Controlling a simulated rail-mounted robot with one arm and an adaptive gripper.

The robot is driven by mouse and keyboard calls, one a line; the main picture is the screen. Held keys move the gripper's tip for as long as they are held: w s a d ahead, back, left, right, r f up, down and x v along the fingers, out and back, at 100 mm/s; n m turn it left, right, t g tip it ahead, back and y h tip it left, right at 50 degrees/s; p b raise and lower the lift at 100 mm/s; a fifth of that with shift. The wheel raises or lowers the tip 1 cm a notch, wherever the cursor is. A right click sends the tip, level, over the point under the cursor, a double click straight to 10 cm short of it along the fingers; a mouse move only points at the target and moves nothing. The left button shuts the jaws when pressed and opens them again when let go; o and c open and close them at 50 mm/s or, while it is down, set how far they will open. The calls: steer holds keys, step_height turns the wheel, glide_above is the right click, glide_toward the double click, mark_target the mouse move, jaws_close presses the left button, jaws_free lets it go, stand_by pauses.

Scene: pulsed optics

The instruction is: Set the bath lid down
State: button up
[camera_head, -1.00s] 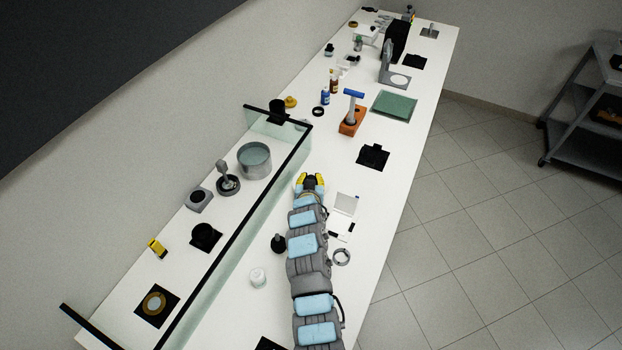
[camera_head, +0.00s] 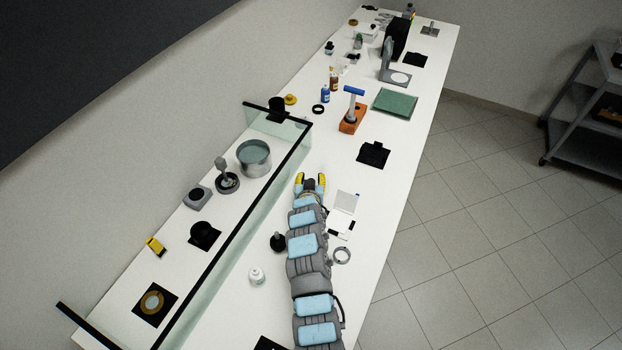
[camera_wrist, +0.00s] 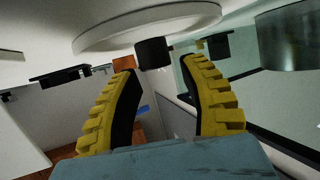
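The bath lid (camera_wrist: 150,28) is a white disc with a black knob (camera_wrist: 153,53). In the wrist view, where the bench appears at the top, it lies flat against the white surface, knob outward. My gripper (camera_wrist: 165,75) is open, its yellow fingers spread wide and the knob apart from them, just beyond the tips. In the head view my gripper (camera_head: 310,180) is low over the bench, in front of the glass screen; I cannot make out the lid there. The round metal bath (camera_head: 240,160) stands behind the screen, with teal contents showing.
The black-edged glass screen (camera_head: 240,225) runs close on the left. A black stand (camera_head: 374,154) and an orange block with a blue-topped tool (camera_head: 351,125) lie beyond my gripper.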

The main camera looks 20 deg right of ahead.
steer(key=shift+r, duration=0.1)
steer(key=shift+r+p, duration=0.6)
steer(key=shift+p, duration=0.15)
steer(key=shift+v, duration=1.35)
steer(key=v, duration=0.9)
steer(key=shift+s, duration=0.15)
